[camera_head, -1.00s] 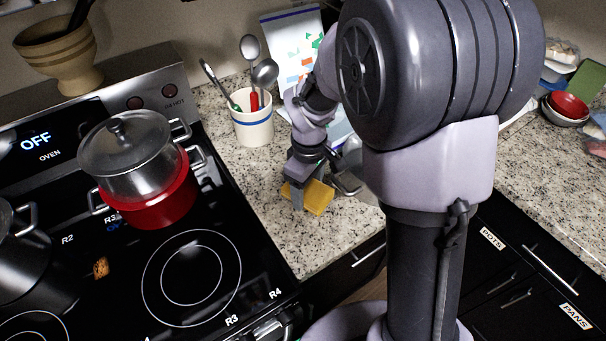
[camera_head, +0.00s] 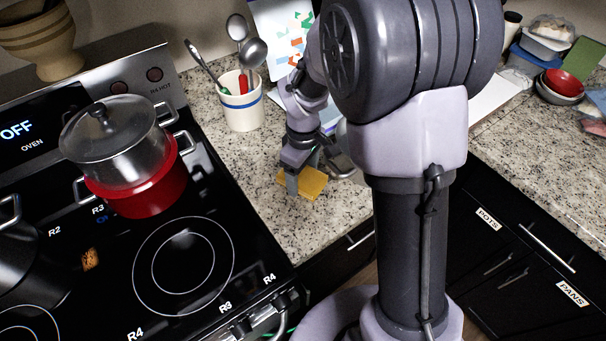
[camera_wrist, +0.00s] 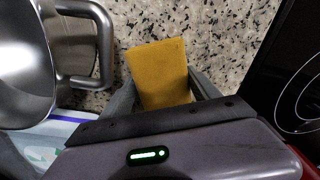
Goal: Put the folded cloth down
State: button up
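The folded cloth (camera_head: 312,184) is a yellow-orange, flat square at the counter, right of the stove. In the wrist view the cloth (camera_wrist: 160,72) lies between the two fingers, with a fingertip against each side edge. My gripper (camera_head: 301,178) points down over the counter, shut on the cloth; it also shows in the wrist view (camera_wrist: 161,76). The cloth is level and very close to the granite counter (camera_head: 262,215). Whether its underside rests on the counter is hard to tell.
A metal pot with a handle (camera_wrist: 85,82) stands close beside the cloth. A utensil crock (camera_head: 242,108) is behind my gripper. The stove (camera_head: 215,175) carries a lidded pot on a red pot (camera_head: 145,195). Counter in front of the cloth is clear.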

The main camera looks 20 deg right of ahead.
aim_at(302, 175)
jog(key=shift+s+a+f, duration=0.1)
jog(key=shift+s+f, duration=0.2)
notch_tip(302, 175, up, 12)
jog(key=p, duration=0.5)
jog(key=s+a+r+m+t+y, duration=0.1)
jog(key=s+a+r+m+t, duration=0.1)
jog(key=s+r+m, duration=0.4)
jog(key=s+a+r+m+t+y, duration=0.1)
jog(key=s+r+m, duration=0.5)
jog(key=s, duration=0.6)
jog(key=a+r+t, duration=0.1)
jog(key=t, duration=0.1)
jog(key=shift+s+m+t, duration=0.25)
jog(key=shift+m+t, duration=0.05)
